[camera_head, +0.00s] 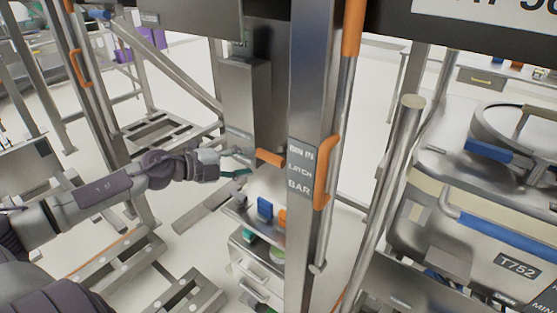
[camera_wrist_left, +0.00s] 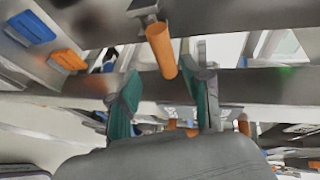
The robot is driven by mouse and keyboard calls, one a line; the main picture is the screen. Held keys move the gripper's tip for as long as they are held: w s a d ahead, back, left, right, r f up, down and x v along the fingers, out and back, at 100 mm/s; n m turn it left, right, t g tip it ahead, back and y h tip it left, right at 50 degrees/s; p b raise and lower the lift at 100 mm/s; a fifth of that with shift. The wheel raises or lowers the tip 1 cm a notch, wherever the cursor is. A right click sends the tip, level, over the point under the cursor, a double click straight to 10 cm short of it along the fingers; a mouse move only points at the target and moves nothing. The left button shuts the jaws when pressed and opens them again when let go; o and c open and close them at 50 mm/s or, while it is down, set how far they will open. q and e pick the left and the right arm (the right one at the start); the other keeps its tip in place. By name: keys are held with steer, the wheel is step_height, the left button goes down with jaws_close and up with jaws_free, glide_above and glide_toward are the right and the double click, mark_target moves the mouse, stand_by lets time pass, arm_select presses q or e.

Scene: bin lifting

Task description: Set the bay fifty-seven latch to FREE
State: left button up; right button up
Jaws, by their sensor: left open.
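An orange latch handle (camera_head: 269,157) sticks out sideways near the steel post in the head view. In the left wrist view an orange cylindrical handle (camera_wrist_left: 162,50) hangs from a grey bracket. My left gripper (camera_head: 237,165) is just left of the latch handle in the head view. In the wrist view my left gripper (camera_wrist_left: 168,88) has its two teal-padded fingers apart, with the orange handle's end showing ahead, between and above them. I cannot tell whether a finger touches it. No FREE marking is readable. My right gripper is not in view.
A steel post (camera_head: 305,130) labelled with "LATCH BAR" stands right of the latch, with a vertical orange grip (camera_head: 327,172). A metal bin (camera_head: 480,245) marked T752 stands at right. A drawer cart (camera_head: 250,265) sits below. Frame rails (camera_head: 110,265) lie at lower left.

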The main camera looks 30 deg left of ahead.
mark_target(278, 155)
arm_select(q)
steer(key=shift+w+d, duration=0.5)
steer(key=shift+w, duration=0.4)
steer(key=shift+w+d+f+p, duration=0.2)
steer(key=shift+w+p, duration=0.15)
steer(key=shift+w, duration=0.25)
steer(key=p+x, duration=0.2)
steer(key=x, duration=0.3)
steer(key=shift+w+d, duration=0.15)
steer(key=shift+x, duration=0.8)
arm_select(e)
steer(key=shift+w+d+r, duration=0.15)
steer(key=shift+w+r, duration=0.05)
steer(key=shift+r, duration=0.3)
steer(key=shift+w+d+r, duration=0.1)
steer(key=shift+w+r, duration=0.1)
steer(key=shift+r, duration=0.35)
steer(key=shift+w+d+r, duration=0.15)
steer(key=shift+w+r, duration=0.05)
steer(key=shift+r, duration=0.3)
arm_select(q)
steer(key=shift+f, duration=0.2)
steer(key=shift+c, duration=0.4)
steer(key=c, duration=0.8)
jaws_close()
steer(key=shift+r, duration=0.1)
